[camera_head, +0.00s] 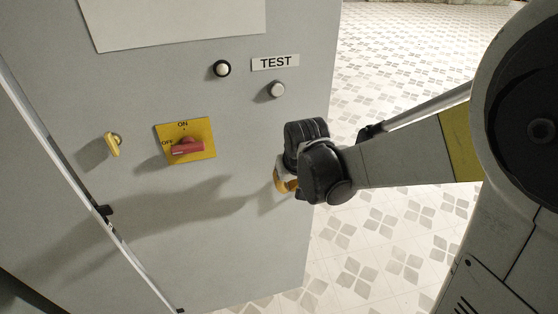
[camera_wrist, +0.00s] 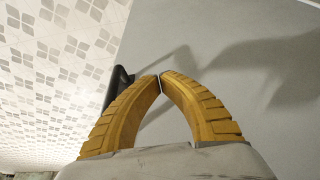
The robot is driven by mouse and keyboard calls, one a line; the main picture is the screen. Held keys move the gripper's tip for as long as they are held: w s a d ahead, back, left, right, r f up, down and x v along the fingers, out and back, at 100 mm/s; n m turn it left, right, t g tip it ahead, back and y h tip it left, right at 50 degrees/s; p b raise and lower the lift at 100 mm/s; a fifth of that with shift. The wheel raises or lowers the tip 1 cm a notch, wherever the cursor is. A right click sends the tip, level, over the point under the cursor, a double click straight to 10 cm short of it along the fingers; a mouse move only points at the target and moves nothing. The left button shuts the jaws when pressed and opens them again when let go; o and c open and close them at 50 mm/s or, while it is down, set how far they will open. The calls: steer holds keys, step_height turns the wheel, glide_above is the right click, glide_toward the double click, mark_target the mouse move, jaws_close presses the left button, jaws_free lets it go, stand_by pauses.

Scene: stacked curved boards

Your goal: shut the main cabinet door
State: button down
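The grey cabinet door (camera_head: 230,230) fills the left and middle of the head view. It carries a red switch on a yellow plate, a "TEST" label and two round buttons. My gripper (camera_head: 281,182) is at the door's right edge, partly hidden behind my wrist. In the wrist view my gripper's yellow fingers (camera_wrist: 160,77) curve together with their tips meeting and nothing seen between them. The grey door (camera_wrist: 240,35) lies beyond the tips; contact cannot be told. A black part (camera_wrist: 118,84), perhaps a handle, shows at the door's edge behind the left finger.
A yellow knob or key (camera_head: 113,144) sticks out left of the red switch (camera_head: 187,146). A pale strip with black fittings (camera_head: 104,211) runs down the left. Patterned tiled floor (camera_head: 400,235) lies open to the right of the door.

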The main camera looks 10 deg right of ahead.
steer(key=shift+w+a, duration=0.1)
steer(key=shift+w, duration=1.1)
